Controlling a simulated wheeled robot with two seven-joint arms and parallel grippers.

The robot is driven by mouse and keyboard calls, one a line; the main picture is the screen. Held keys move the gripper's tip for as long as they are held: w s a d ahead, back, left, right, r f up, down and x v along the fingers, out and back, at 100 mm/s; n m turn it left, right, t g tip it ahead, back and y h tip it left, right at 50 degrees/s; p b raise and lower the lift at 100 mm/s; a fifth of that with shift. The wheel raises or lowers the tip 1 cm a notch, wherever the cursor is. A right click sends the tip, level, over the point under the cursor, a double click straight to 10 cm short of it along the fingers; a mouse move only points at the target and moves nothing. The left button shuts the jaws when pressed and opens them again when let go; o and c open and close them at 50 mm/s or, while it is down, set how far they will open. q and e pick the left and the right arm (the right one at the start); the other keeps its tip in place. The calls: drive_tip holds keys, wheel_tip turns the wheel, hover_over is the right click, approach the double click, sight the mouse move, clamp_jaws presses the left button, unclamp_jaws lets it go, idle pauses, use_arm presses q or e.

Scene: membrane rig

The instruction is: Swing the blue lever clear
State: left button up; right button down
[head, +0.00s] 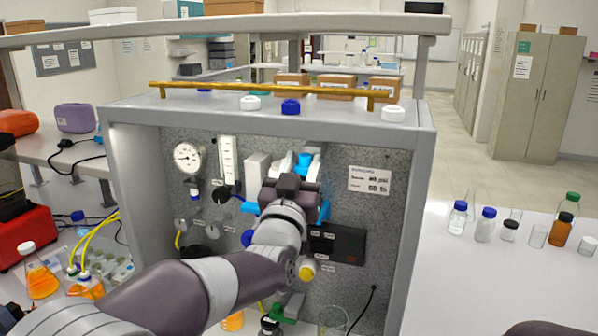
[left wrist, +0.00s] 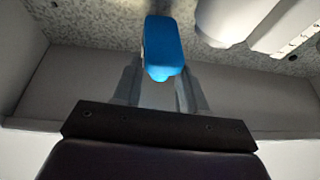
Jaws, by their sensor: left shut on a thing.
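The blue lever (left wrist: 165,50) shows in the left wrist view with its rounded end between the two grey fingers of my left gripper (left wrist: 158,90), which is shut on it. In the head view, my left gripper (head: 303,172) reaches into the grey rig cabinet in front of the speckled back panel, and a blue piece of the lever (head: 304,160) shows just above it. My wrist and forearm hide the lever's pivot and part of the panel. More blue parts show on both sides of the gripper. My right gripper is not in view.
The cabinet's side wall (head: 408,200) stands close to the right of the arm. The panel carries a pressure gauge (head: 188,157), a flow tube (head: 228,160), a dark display box (head: 345,244) and a yellow knob (head: 307,270). Bottles stand on the right bench (head: 480,290).

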use_arm(q)
drive_tip(key=y, duration=0.1)
drive_tip(key=d+n+y, duration=0.1)
drive_tip(key=y, duration=0.1)
drive_tip(key=shift+s+f+n+t+b, duration=0.1)
drive_tip(key=shift+s+n+t+b, duration=0.1)
drive_tip(key=shift+n+t+b, duration=0.15)
drive_tip(key=y, duration=0.1)
drive_tip(key=n+y, duration=0.1)
drive_tip(key=d+y+p, duration=0.1)
drive_tip(key=shift+r+n+y, duration=0.25)
drive_tip(key=shift+n+y, duration=0.05)
drive_tip(key=shift+n, duration=0.05)
drive_tip(key=shift+w+d+n+g+y+p, duration=0.1)
drive_tip(key=shift+d+n+g+y+p, duration=0.4)
drive_tip(key=shift+n+y+p, duration=0.95)
drive_tip(key=shift+w+d+n+g+y+p, duration=0.1)
drive_tip(key=shift+d+n+g+y+p, duration=0.4)
drive_tip(key=shift+y, duration=1.8)
drive_tip(key=shift+w+d+n+g+y+p, duration=0.1)
drive_tip(key=shift+d+n+g+y+p, duration=0.4)
drive_tip(key=shift+n+y+p, duration=0.95)
drive_tip(key=shift+m+y+b, duration=0.4)
drive_tip(key=shift+b, duration=0.05)
drive_tip(key=o, duration=0.8)
drive_tip(key=shift+c, duration=0.2)
drive_tip(key=shift+f, duration=0.15)
